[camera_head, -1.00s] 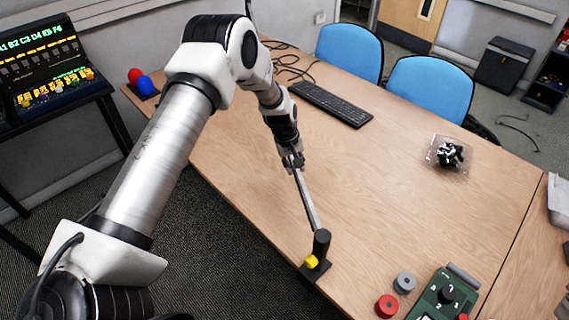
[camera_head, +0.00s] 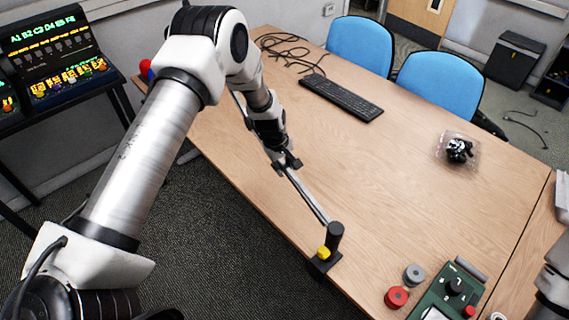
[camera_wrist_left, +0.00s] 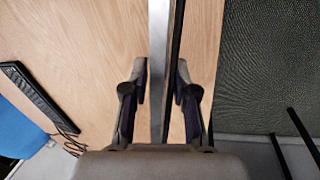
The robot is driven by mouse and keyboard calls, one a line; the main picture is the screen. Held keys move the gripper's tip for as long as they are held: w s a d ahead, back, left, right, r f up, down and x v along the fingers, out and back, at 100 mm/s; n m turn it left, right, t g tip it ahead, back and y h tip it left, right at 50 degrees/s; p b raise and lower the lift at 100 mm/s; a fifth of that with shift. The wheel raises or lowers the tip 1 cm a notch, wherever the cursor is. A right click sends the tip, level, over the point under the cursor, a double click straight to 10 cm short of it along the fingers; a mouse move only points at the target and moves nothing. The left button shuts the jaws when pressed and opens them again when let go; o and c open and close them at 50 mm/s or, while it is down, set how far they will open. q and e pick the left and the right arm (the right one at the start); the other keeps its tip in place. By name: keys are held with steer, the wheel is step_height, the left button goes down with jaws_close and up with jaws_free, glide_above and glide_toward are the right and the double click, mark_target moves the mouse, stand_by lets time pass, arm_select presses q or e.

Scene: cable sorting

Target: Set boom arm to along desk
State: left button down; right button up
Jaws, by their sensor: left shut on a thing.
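The boom arm (camera_head: 308,196) is a thin grey bar. It runs from a black post (camera_head: 335,236) with a yellow knob (camera_head: 323,253) at the desk's near edge back toward the far left. It lies above the desktop, nearly parallel to that edge. My left gripper (camera_head: 284,164) is shut on the bar near its far end. In the left wrist view the bar (camera_wrist_left: 160,70) passes upright between the two fingers (camera_wrist_left: 160,95), with the desk edge close on its right. My right gripper's fingers are out of view.
A keyboard (camera_head: 341,97), cables (camera_head: 290,50) and a clear packet (camera_head: 458,149) lie on the desk (camera_head: 400,190). Red (camera_head: 396,298) and grey (camera_head: 414,274) discs and a green control box (camera_head: 447,292) stand front right. Part of my right arm shows at the right edge. The desk's middle is clear.

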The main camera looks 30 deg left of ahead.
arm_select(q)
steer(key=shift+s+f, duration=0.1)
steer(key=c, duration=1.1)
jaws_free()
steer(key=shift+o, duration=1.1)
steer(key=shift+a, duration=0.1)
steer(key=shift+w+f, duration=0.1)
steer(key=shift+w, duration=0.1)
step_height(320, 180, up, 12)
steer(key=s+a, duration=0.1)
steer(key=s, duration=0.1)
steer(key=shift+a+f, duration=0.15)
